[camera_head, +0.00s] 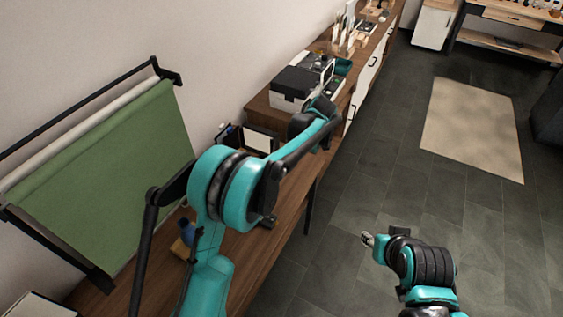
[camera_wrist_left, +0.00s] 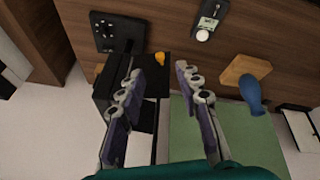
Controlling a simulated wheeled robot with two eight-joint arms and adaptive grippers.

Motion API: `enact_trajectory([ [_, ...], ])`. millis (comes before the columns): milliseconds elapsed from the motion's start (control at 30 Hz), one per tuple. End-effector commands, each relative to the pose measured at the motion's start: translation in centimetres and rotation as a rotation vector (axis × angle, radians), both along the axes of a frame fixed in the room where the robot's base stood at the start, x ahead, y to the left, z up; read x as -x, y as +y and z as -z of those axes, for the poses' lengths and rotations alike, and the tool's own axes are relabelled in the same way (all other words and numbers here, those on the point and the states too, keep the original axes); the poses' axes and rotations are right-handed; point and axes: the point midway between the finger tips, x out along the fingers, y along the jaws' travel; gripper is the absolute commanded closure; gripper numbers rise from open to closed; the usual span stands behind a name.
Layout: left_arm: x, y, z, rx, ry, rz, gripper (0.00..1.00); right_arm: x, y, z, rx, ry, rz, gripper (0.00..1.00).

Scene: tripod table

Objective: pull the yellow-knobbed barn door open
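A yellow knob (camera_wrist_left: 160,58) shows in the left wrist view, at the edge of a dark flap (camera_wrist_left: 148,72) on a black box-shaped lamp (camera_wrist_left: 104,98). How far the flap is swung is hard to tell. In the head view a black-framed thing with a white panel (camera_head: 258,140), likely the lamp, stands on the table behind my left arm. My left gripper (camera_wrist_left: 157,68) is open, its fingers apart on either side of the knob in the picture; contact is not visible. My arm mostly hides it in the head view. My right gripper (camera_head: 369,240) hangs over the floor, its opening unclear.
The wooden table (camera_wrist_left: 180,50) carries a black control box (camera_wrist_left: 118,33), a small grey device (camera_wrist_left: 208,20), and a blue vase (camera_wrist_left: 251,92) by a wooden block (camera_wrist_left: 245,70). A green backdrop (camera_head: 110,165) stands at left.

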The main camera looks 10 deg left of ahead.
Motion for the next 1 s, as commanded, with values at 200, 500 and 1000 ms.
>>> enact_trajectory([
  [200,0.5,-1.6,-3.7,0.000,-0.001,0.000,0.66,0.0,0.0,0.0,0.000,0.000,0.000,0.60],
  [500,0.7,-2.2,-5.1,0.000,0.000,0.000,0.66,0.0,0.0,0.0,0.000,0.000,0.000,0.60],
  [1000,1.4,-1.5,-5.7,0.008,0.009,0.041,0.66,0.0,0.0,0.2,0.000,0.000,0.000,0.60],
])
